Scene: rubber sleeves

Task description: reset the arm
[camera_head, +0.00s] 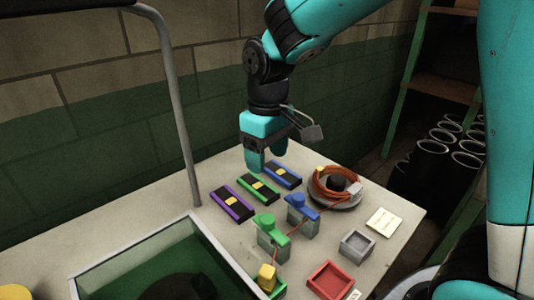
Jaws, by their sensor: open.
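My gripper (266,158) points down above the back of the table (160,192), near the wall. Its teal fingers are apart, with nothing visible between them. Just below and to the right lies a black bar with blue edges (283,174). Beside it lie a green-edged bar (258,187) and a purple-edged bar (232,203), each with a yellow patch. I cannot tell the exact height of the fingertips above the table.
Grey blocks with a green top (265,222) and a blue top (301,206) stand mid-table. An orange coil (323,188) lies right, a red tray (330,279) and grey box (356,243) in front. A glass-walled tank (215,246) and metal pole (178,110) stand left.

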